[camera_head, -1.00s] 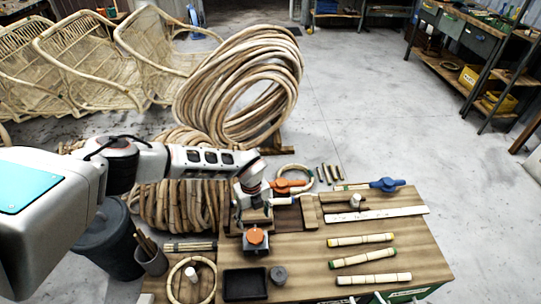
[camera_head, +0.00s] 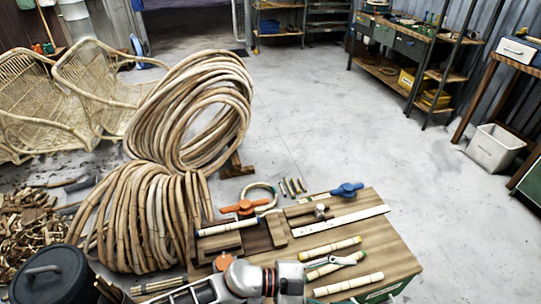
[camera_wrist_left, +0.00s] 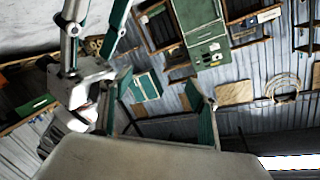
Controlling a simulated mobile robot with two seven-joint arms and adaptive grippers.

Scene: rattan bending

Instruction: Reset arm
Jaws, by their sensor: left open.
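My left gripper (camera_head: 344,262) is at the front of the workbench (camera_head: 386,249) in the head view, above the pale cut rattan pieces. Its jaws are open and I see nothing between them. My left arm (camera_head: 235,280) comes in low along the bottom edge and hides the front left of the bench. In the left wrist view, the open fingers (camera_wrist_left: 165,112) stand apart with the wall and shelves behind them. A pale rod (camera_head: 222,228) lies on the dark wooden fixture (camera_head: 230,243), apart from the gripper. My right gripper is not seen.
An orange clamp (camera_head: 243,207), a blue clamp (camera_head: 347,189) and a white ruler (camera_head: 341,221) lie on the bench. Large rattan coils (camera_head: 190,115) stand behind and left. A dark bin (camera_head: 47,274) stands at front left.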

